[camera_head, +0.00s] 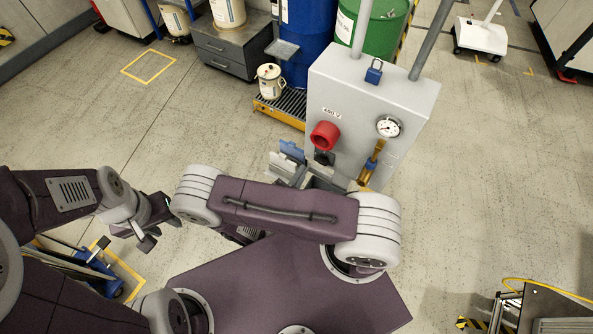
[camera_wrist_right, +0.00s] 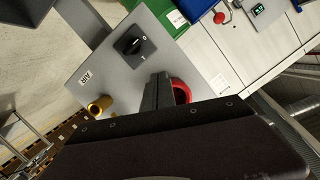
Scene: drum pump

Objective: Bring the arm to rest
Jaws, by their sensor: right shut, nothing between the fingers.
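My right arm crosses the middle of the head view, in front of a grey control box (camera_head: 340,95). My right gripper shows in the right wrist view (camera_wrist_right: 157,95), shut and empty, in front of the box's face. In the head view it is mostly hidden behind the arm link. The fingers overlap part of a red ring-shaped knob (camera_wrist_right: 181,92); contact cannot be told. The red knob (camera_head: 325,135) also shows in the head view. My left gripper (camera_head: 158,230) hangs at the left above the floor, fingers apart and empty.
A blue drum (camera_head: 307,40) and a green drum (camera_head: 385,25) stand behind.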

